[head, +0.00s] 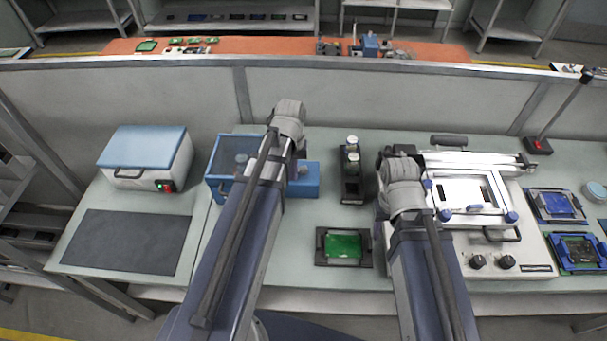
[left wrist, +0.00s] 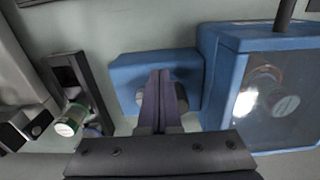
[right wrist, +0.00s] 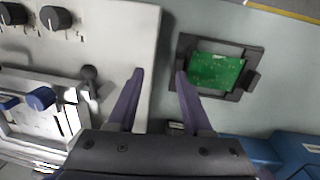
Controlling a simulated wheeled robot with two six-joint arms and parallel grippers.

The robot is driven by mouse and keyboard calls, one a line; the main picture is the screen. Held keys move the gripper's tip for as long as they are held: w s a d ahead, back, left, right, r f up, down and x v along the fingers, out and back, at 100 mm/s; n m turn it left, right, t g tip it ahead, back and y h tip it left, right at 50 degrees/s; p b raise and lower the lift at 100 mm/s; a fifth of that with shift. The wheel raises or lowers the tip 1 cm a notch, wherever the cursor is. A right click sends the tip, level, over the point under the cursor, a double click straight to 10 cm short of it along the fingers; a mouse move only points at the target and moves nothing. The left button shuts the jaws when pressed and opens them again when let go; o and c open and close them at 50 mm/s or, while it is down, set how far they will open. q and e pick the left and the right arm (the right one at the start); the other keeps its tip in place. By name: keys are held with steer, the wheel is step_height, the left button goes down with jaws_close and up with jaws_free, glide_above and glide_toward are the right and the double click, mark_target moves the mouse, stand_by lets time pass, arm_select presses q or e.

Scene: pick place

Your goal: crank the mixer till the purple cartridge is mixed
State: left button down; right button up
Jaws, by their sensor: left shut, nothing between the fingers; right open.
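The blue mixer (head: 222,172) with a clear window stands left of centre, partly hidden by my left arm. In the left wrist view the mixer housing (left wrist: 222,95) shows a round-ended cartridge (left wrist: 280,101) behind its window; I cannot make out purple. A lower blue block (left wrist: 126,72) adjoins the housing, with a grey round part (left wrist: 183,97) on it, partly hidden by my fingers. My left gripper (left wrist: 160,75) is shut and empty, over that grey part; I cannot tell whether they touch. My right gripper (right wrist: 159,74) is open and empty, beside the white machine's edge.
A dark rack (head: 351,190) with pale-capped cartridges stands right of the mixer. A green board (head: 342,246) lies in a black holder in front. The white machine (head: 540,248) fills the right. A blue-lidded box (head: 145,147) and a dark mat (head: 128,240) are left.

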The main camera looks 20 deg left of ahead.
arm_select(q)
step_height(320, 180, up, 7)
steer(key=p, duration=0.7)
stand_by(0.4)
steer(key=s+d+m, duration=0.3)
steer(key=s+d, duration=0.2)
steer(key=d, duration=0.3)
steer(key=s+d+f+m+y+b, duration=0.1)
steer(key=s+d+m, duration=0.3)
steer(key=d, duration=0.5)
steer(key=shift+s, duration=0.65)
steer(key=c, duration=1.5)
jaws_free()
